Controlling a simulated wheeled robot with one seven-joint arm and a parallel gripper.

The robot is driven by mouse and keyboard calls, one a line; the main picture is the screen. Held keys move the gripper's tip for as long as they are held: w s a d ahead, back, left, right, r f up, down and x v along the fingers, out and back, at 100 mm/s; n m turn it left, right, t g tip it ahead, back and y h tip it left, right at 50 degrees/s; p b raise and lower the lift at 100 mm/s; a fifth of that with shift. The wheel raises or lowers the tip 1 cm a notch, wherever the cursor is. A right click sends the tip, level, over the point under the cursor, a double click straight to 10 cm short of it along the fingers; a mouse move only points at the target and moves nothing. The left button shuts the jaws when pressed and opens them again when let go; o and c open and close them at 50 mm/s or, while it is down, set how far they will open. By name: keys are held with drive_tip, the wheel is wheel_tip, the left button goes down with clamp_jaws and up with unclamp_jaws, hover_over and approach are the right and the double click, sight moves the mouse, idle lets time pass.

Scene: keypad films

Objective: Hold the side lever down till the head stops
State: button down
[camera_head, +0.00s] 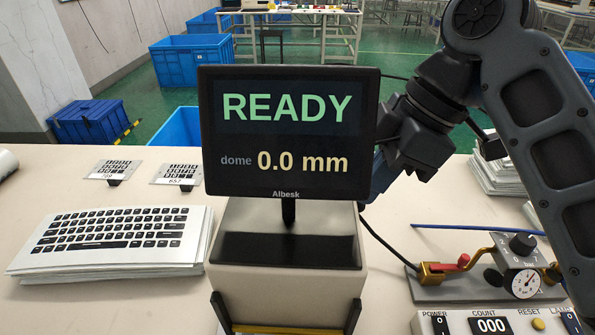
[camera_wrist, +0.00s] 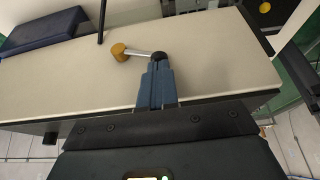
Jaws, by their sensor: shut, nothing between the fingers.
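The side lever (camera_wrist: 138,53) shows in the wrist view on the beige side of the machine (camera_wrist: 215,60). It has a yellow-brown knob at its left end, a silver rod and a black pivot at its right end. My gripper (camera_wrist: 158,68) has blue fingers that are shut and empty. Their tips are just below the pivot in the picture, to the right of the knob; I cannot tell whether they touch. In the head view the screen (camera_head: 288,133) reads "READY" and "dome 0.0 mm". The lever is hidden there, and only a bit of my fingers shows beside the screen's right edge.
A stack of keypad films (camera_head: 110,240) lies left of the machine, with two printed cards (camera_head: 177,174) behind. At right are a dial gauge fixture (camera_head: 522,283) and a counter box (camera_head: 490,324) reading 000. Black and blue cables cross the table right of the machine.

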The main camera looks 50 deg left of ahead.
wheel_tip(320, 180, up, 5)
drive_tip(key=p, duration=0.4)
idle(0.5)
idle(0.5)
